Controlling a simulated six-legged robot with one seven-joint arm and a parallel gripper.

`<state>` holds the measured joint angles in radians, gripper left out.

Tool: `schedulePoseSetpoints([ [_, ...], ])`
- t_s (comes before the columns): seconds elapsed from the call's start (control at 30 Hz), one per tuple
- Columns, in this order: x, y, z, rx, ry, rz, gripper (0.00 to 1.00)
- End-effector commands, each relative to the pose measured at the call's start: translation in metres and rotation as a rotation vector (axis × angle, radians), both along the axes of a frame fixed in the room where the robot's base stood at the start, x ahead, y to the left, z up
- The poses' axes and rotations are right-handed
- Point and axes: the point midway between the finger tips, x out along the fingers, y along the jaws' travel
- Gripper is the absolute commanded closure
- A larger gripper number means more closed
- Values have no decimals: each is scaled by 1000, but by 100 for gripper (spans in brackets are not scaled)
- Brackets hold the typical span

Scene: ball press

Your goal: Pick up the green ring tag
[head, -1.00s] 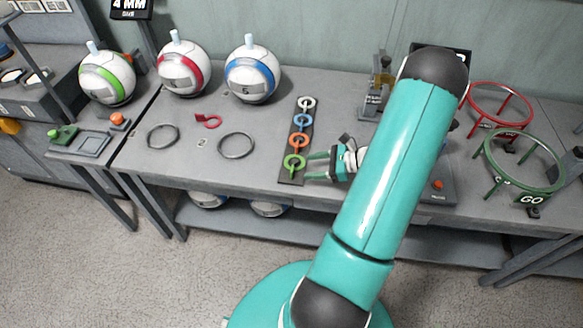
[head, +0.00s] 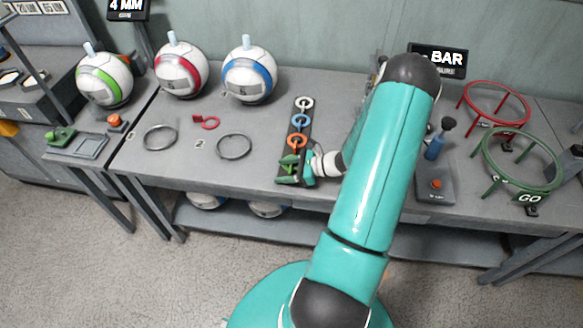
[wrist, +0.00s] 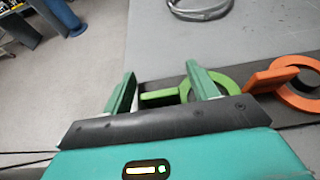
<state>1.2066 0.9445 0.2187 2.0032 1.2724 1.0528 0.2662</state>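The green ring tag (wrist: 216,79) lies at the near end of a dark strip (wrist: 150,87) in the wrist view, its flat tab pointing left. My gripper (wrist: 163,90) is open, with one green finger to the left of the tab's end and the other over the ring near where the tab joins it. The tab lies between the fingers; I cannot tell whether they touch it. In the head view my gripper (head: 288,171) covers most of the green tag. The orange ring tag (wrist: 292,80) lies just right of the fingers, and it also shows in the head view (head: 298,141).
Blue (head: 300,121) and white (head: 304,103) ring tags lie farther along the strip. A red ring tag (head: 209,123) and two grey rings (head: 234,147) lie left of it. Three balls (head: 249,80) stand at the back left. A button box (head: 436,184) is to the right.

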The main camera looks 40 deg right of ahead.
Motion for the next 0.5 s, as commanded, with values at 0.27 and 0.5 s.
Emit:
schedulePoseSetpoints([
  [0.27,0,0,0,0,0,0,87],
  [0.5,0,0,1,-1,-1,0,88],
])
